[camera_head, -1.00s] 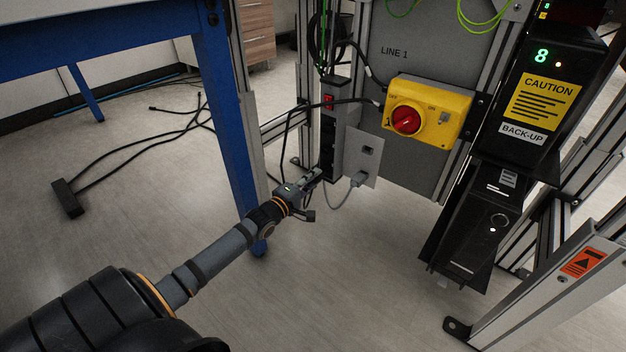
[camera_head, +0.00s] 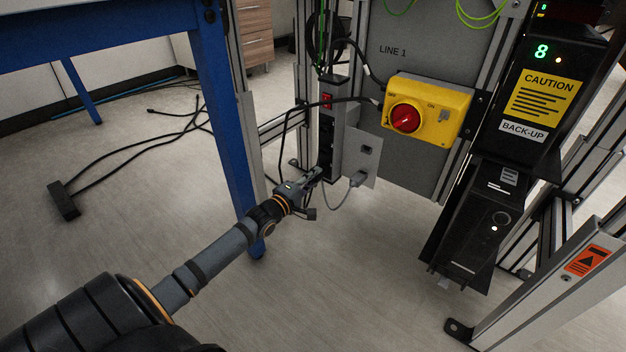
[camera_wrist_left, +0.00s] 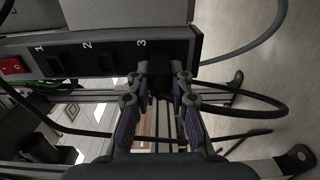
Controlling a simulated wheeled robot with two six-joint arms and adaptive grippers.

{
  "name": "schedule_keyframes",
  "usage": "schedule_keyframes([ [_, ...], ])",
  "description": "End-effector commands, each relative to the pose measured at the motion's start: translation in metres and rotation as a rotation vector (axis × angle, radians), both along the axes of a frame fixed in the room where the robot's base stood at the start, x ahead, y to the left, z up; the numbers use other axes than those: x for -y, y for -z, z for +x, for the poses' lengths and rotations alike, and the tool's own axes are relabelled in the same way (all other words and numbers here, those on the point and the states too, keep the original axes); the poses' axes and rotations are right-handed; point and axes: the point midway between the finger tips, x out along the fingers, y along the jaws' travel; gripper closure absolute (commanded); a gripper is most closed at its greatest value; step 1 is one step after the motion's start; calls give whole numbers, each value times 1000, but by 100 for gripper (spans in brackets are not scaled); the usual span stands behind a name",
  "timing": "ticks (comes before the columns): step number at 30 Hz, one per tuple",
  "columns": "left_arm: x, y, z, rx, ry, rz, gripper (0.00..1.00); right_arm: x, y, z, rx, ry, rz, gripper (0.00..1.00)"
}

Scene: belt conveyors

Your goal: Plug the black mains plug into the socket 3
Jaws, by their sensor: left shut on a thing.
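The socket strip (camera_head: 327,130) stands upright on the frame post in the head view. The left wrist view shows its face (camera_wrist_left: 120,57) with sockets numbered 1, 2 and 3 and a red switch (camera_wrist_left: 14,66). My left gripper (camera_head: 316,174) is at the strip's lower end. In the left wrist view its fingers (camera_wrist_left: 160,90) are shut on the black mains plug (camera_wrist_left: 160,76), right at socket 3 below the number. The fingers hide most of the plug, and I cannot tell how far it is in. My right gripper is out of view.
A yellow box with a red rotary switch (camera_head: 405,119) is above. A blue table leg (camera_head: 228,130) stands close left of my arm. Black cables (camera_wrist_left: 250,105) loop nearby.

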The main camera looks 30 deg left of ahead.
Motion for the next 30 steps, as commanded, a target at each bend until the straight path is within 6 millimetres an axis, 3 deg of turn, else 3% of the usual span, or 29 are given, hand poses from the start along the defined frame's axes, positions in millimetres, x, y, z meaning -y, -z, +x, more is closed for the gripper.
schedule_keyframes([
  [11,0,0,2,0,0,0,100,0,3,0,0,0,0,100],
  [12,0,0,2,0,0,0,76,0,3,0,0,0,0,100],
  [17,0,0,2,0,0,0,54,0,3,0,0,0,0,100],
  [26,0,0,2,-1,0,-1,54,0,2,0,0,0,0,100],
  [30,0,-5,-6,-3,0,-1,54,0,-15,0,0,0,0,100],
])
